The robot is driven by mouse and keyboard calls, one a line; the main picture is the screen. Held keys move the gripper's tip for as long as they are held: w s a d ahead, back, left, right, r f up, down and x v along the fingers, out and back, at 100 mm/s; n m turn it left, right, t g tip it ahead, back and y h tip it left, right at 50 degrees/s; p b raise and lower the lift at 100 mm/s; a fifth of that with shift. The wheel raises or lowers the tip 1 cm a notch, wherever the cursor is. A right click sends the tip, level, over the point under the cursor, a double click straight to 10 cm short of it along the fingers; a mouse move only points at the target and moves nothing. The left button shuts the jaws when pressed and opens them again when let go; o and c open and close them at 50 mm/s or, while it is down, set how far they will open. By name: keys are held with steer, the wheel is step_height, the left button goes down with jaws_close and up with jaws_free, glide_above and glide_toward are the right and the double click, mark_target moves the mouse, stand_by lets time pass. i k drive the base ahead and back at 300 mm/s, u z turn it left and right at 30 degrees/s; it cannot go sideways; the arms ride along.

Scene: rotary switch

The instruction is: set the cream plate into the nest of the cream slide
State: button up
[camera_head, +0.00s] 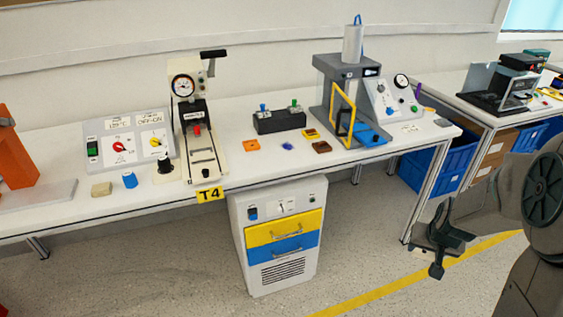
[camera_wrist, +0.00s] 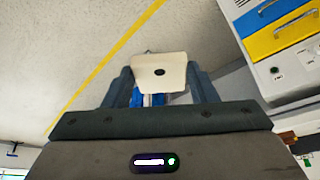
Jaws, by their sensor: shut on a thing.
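A cream plate (camera_wrist: 160,72) with a dark oval spot in its middle sits between my gripper's fingers in the wrist view. My gripper (camera_wrist: 162,85) is shut on it, a finger on either side. In the head view my gripper (camera_head: 437,257) is at the right, in front of the bench and well away from the T4 station; the plate cannot be made out there. The cream slide (camera_head: 203,168) appears to be the long cream base of the T4 station, under the gauge and lever. Its nest is too small to make out clearly.
A switch panel (camera_head: 126,140) stands left of the T4 station. A black knob (camera_head: 165,163), a blue piece (camera_head: 130,179) and a cream block (camera_head: 102,189) lie near the front edge. A press with a yellow frame (camera_head: 343,108) stands right. A drawer cabinet (camera_head: 282,237) is below.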

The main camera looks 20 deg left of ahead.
mark_target(204, 167)
steer(key=u, duration=3.4)
steer(key=i, duration=0.05)
steer(key=z, duration=1.55)
